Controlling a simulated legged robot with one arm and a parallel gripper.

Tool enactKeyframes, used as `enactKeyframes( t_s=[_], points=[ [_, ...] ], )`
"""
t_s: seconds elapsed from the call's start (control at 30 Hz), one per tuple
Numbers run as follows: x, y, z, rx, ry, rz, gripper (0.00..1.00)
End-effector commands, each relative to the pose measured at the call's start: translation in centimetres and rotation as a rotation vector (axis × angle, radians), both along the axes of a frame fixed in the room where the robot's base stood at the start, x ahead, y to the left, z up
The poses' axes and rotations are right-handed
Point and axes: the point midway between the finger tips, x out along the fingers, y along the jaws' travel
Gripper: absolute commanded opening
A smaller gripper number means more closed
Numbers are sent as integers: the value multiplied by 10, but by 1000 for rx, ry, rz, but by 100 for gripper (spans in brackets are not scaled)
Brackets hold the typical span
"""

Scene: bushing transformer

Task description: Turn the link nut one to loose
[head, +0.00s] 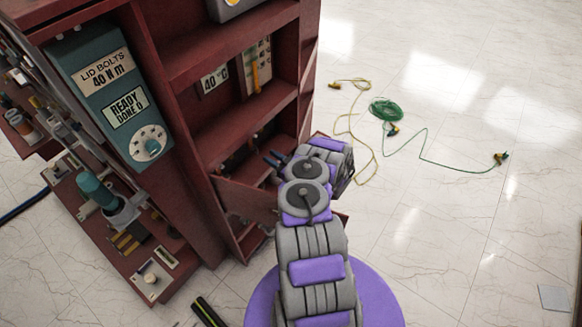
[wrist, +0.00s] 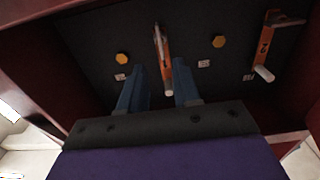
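In the wrist view, a dark panel (wrist: 90,40) carries two yellow hexagonal nuts, a left nut (wrist: 122,58) and a right nut (wrist: 218,41). An orange link (wrist: 161,45) with a pale rounded end stands between them. A second orange link (wrist: 263,50) with a dark mark is at the right. I cannot tell which nut is number one. My gripper (wrist: 159,68) is open, its two blue fingers apart, with the middle link showing between them. No contact is visible. In the head view my gripper (head: 273,159) reaches into the lower part of the red cabinet (head: 185,70).
Small white labels (wrist: 204,64) sit below the nuts. Red cabinet walls enclose the panel. In the head view, a teal torque box (head: 110,90) reads "LID BOLTS 40 N m" and "READY DONE 0". Green and yellow cables (head: 386,110) lie on the open floor at right.

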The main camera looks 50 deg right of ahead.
Motion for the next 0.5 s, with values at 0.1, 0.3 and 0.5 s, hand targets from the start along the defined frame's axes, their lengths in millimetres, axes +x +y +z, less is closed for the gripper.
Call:
enactKeyframes(
  t_s=[0.1, 0.3, 0.5],
  points=[
    [-28, -3, 1, 2, 4, -3, 32],
    [-68, -6, 1, 0, 1, -1, 32],
    [-94, -8, -1, 0, 3, -1, 32]
  ],
)
